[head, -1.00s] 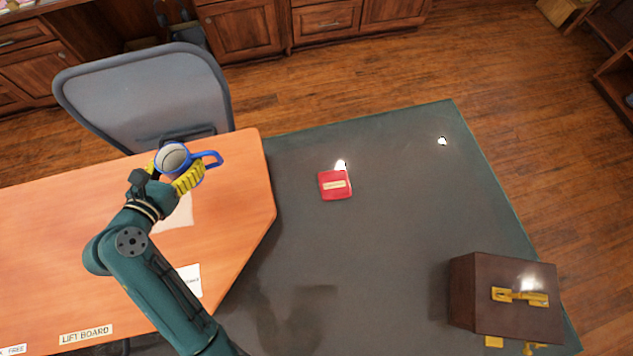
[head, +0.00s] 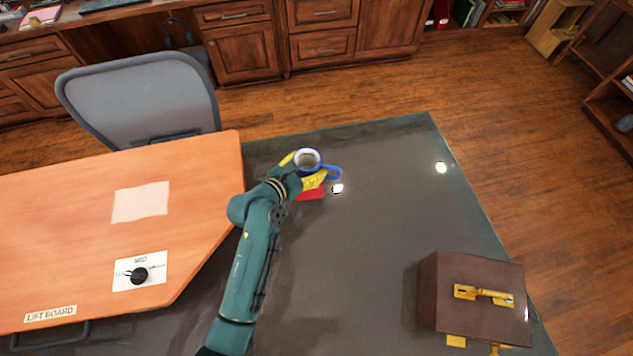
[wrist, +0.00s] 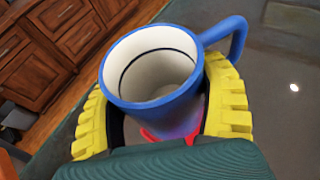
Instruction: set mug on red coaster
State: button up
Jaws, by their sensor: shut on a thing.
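The mug (head: 307,160) is blue outside and white inside, with a blue handle pointing right in the head view. My gripper (head: 309,174) is shut on it, with yellow fingers on both sides. In the wrist view the mug (wrist: 155,75) is upright or nearly so, looks empty, and sits between the yellow fingers of my gripper (wrist: 162,115). The red coaster (head: 311,194) lies on the dark tabletop, partly hidden under my gripper and the mug. A bit of red coaster (wrist: 150,134) shows below the mug in the wrist view. I cannot tell whether they touch.
An orange lift board (head: 70,230) with a dial plate (head: 140,271) lies to the left. A brown case with a gold handle (head: 472,296) stands at the right front of the dark table (head: 370,240). A grey chair (head: 140,95) is behind. The table's middle is clear.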

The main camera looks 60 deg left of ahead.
notch_tip(320, 180, down, 6)
jog(key=shift+r+b, duration=0.15)
jog(key=shift+b, duration=0.8)
jog(key=o, duration=1.2)
jog(key=shift+f, duration=0.2)
jog(key=shift+o, duration=0.2)
jog(key=shift+r, duration=0.1)
jog(key=shift+s+d+r, duration=0.1)
jog(key=shift+s+r, duration=0.15)
jog(key=p+v, duration=0.3)
jog(key=v, duration=0.8)
jog(key=shift+s, duration=0.15)
